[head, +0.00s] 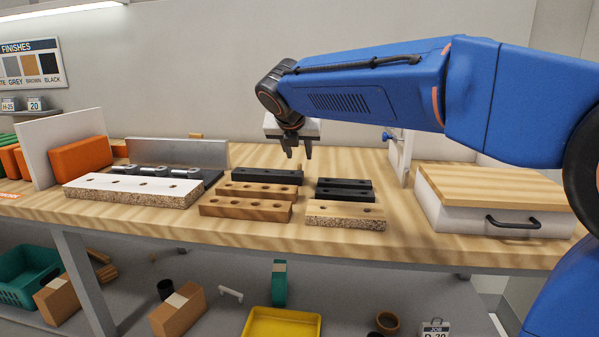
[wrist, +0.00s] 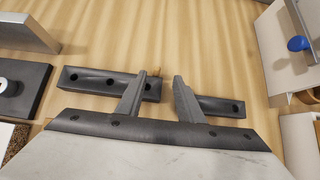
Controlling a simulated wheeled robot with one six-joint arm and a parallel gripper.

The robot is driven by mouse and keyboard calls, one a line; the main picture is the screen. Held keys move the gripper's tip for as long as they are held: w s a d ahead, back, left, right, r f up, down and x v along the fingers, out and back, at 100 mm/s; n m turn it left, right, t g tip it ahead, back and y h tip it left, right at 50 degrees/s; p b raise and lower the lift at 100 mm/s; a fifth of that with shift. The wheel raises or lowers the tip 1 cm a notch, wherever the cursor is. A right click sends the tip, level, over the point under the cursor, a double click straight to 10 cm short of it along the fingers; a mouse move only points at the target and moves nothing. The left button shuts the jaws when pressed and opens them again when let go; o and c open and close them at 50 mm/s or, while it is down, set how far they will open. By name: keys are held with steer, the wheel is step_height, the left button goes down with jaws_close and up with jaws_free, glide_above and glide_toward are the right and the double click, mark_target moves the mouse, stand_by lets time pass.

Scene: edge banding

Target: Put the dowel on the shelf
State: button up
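My gripper (head: 301,153) hangs over the middle of the workbench, behind and above the drilled strips, its fingers pointing down. In the wrist view the two fingers (wrist: 160,78) are apart, with bare bench top showing between them. A tiny light-brown bit (wrist: 156,72) shows by the left fingertip, at the end of a black drilled strip (wrist: 100,83); I cannot tell whether it is the dowel. No dowel can be made out clearly in either view. A lower shelf (head: 215,300) runs under the bench.
Brown strips (head: 245,209), a white-topped board (head: 133,188) and black strips (head: 344,184) lie on the bench. A lidded box (head: 490,200) and an upright white panel with a blue knob (head: 399,155) stand at right. Orange blocks (head: 80,158) stand at left. The front bench edge is clear.

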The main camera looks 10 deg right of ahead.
mark_target(299, 164)
steer(key=shift+a+x, duration=0.15)
steer(key=shift+x, duration=2)
steer(key=shift+a+x, duration=0.15)
steer(key=shift+x, duration=1.95)
steer(key=shift+f, duration=0.1)
jaws_close()
